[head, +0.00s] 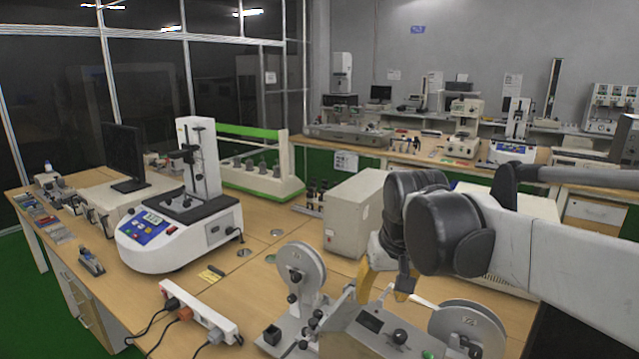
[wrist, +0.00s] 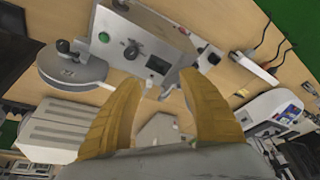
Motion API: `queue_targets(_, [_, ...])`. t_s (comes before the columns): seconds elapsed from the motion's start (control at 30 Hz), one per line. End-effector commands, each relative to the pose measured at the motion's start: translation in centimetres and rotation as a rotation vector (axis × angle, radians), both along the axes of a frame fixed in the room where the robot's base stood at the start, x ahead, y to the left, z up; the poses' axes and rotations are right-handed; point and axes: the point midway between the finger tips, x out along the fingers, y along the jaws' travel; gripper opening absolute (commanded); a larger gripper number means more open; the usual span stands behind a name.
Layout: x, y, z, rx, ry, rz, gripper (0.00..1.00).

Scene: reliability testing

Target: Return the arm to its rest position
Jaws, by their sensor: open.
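My arm reaches in from the right in the head view, over the wooden bench. My gripper (head: 385,285) points down above the bench, behind the grey machine with round discs. In the wrist view my gripper's two yellow fingers (wrist: 165,115) are spread wide apart with nothing between them. Past the fingers lie the bench and the disc machine (wrist: 150,55), which has a green button and a black knob. The fingertips are partly hidden in the head view by the machine and my wrist.
The disc machine (head: 365,335) stands at the front. A beige box (head: 352,212) stands behind my gripper. A power strip (head: 200,312) with plugs and a white tester with a blue panel (head: 165,240) are to the left. A monitor (head: 124,155) stands farther left.

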Motion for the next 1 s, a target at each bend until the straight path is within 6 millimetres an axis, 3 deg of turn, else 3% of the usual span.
queue_targets(0.03, [-1.9, -0.9, 0.0, 0.001, -0.024, -0.01, 0.48])
queue_targets(0.3, [-10.3, -4.7, -1.8, 0.005, -0.16, -0.056, 0.48])
queue_targets(0.5, [-14.9, -6.5, -4.5, 0.002, -0.246, -0.086, 0.48])
queue_targets(0.7, [-16.8, -7.1, -6.1, -0.002, -0.286, -0.097, 0.48])
queue_targets(1.0, [-17.0, -7.2, -6.2, -0.003, -0.29, -0.098, 0.48])
